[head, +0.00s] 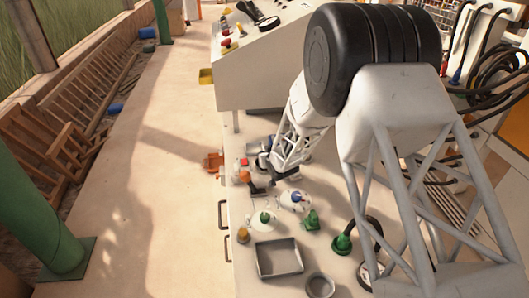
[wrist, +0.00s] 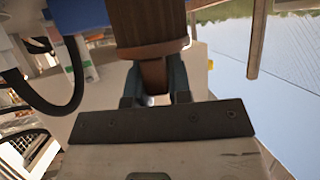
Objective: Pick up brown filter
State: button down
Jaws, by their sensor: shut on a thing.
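The brown filter (wrist: 150,28) fills the upper middle of the wrist view, a broad brown body with a rim and a narrower stem below. My gripper (wrist: 153,82) is shut on the stem, one finger at each side. The filter's far end is cut off by the top of the picture. In the head view my gripper (head: 260,187) is low over the workbench near its left edge, partly hidden by my arm; the filter is too small to make out clearly there.
A grey tray (head: 279,272) and a round bowl (head: 320,286) stand nearer the front. A control console (head: 262,75) rises behind. Clear floor (head: 150,200) lies left.

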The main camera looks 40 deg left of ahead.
jog(key=s+d+r, duration=0.1)
jog(key=s+d, duration=0.7)
jog(key=shift+d, duration=0.15)
jog(key=shift+r, duration=0.1)
dwell(0.6)
